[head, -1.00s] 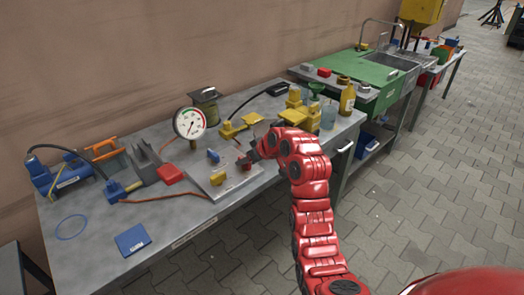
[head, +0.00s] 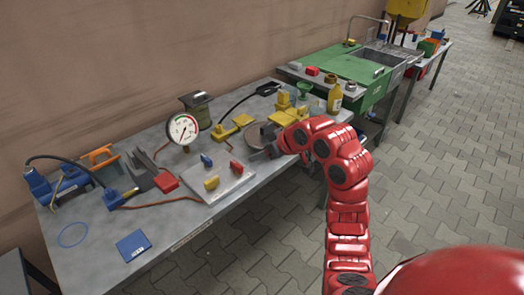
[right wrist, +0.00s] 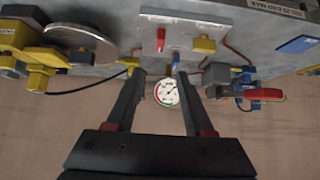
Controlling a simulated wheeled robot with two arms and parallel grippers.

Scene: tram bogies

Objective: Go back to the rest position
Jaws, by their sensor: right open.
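My right gripper (head: 262,152) is at the end of the red arm that comes in from the lower right. It hangs over the workbench (head: 180,228), just right of a pale plate (head: 222,186) with a red lever (head: 236,168), a blue lever (head: 206,160) and a yellow lever (head: 211,183). In the right wrist view my right gripper's (right wrist: 160,78) two dark fingers stand apart with nothing between them. The red lever also shows there (right wrist: 160,40), beyond the fingers. My left gripper is not in view.
A pressure gauge (head: 183,129) stands behind the plate. A round grey disc (head: 254,135) and yellow blocks (head: 284,101) lie close to my right gripper. A bottle (head: 334,98) stands at the bench's right end. The paved floor (head: 430,170) at right is clear.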

